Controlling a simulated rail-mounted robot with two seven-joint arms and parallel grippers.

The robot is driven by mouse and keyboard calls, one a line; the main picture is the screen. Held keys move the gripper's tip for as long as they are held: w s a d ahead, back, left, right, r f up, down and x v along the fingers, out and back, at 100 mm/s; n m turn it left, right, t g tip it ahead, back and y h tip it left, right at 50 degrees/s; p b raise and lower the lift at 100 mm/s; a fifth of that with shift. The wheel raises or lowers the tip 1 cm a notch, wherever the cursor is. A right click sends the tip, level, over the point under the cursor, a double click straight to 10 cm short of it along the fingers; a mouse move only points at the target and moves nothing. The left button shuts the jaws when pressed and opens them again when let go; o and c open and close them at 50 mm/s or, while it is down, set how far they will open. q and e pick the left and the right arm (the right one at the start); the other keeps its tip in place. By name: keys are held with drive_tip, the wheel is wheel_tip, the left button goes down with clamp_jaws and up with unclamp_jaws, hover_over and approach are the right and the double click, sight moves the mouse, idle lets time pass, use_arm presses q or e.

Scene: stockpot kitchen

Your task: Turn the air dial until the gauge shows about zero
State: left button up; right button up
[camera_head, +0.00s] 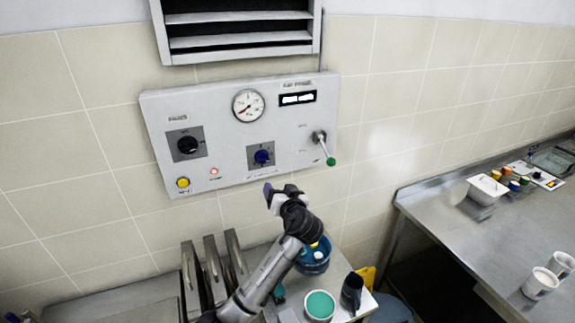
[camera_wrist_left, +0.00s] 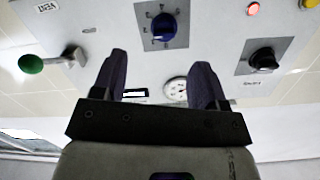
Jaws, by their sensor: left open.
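The air panel (camera_head: 215,178) is a pale box on the tiled wall. Its round white gauge (camera_head: 248,105) has a thin needle that seems to point to the lower left; its numbers are too small to read. A blue dial (camera_head: 262,157) on a dark square plate sits below the gauge, and it also shows in the left wrist view (camera_wrist_left: 163,27). My left gripper (camera_head: 280,190) is just below the panel, under the blue dial. Its fingers (camera_wrist_left: 160,65) are apart with nothing between them, and the dial is beyond their tips. My right gripper is not in view.
A black knob (camera_head: 187,145), a yellow button (camera_head: 183,182), a red light (camera_head: 214,171) and a green-tipped lever (camera_head: 330,160) are on the same panel. A vent hangs above. Pots and a green-topped container (camera_head: 319,305) stand below. A steel counter is at right.

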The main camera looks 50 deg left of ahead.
sight(264, 162)
use_arm(q)
drive_tip(key=shift+w+a+r+n+y+p, duration=0.25)
drive_tip(key=shift+w+a+n+p, duration=0.45)
drive_tip(key=shift+a, duration=1.55)
drive_tip(key=shift+w+a+r+n+y+p, duration=0.2)
drive_tip(key=shift+w+a+n+p, duration=0.5)
drive_tip(key=shift+a, duration=1.5)
drive_tip(key=shift+w+a+r+n+y+p, duration=0.25)
drive_tip(key=shift+a+p, duration=0.65)
drive_tip(key=shift+a, duration=1.35)
drive_tip(key=shift+w, duration=0.15)
drive_tip(key=shift+c, duration=0.2)
drive_tip(key=c, duration=0.8)
drive_tip(key=shift+c, duration=0.2)
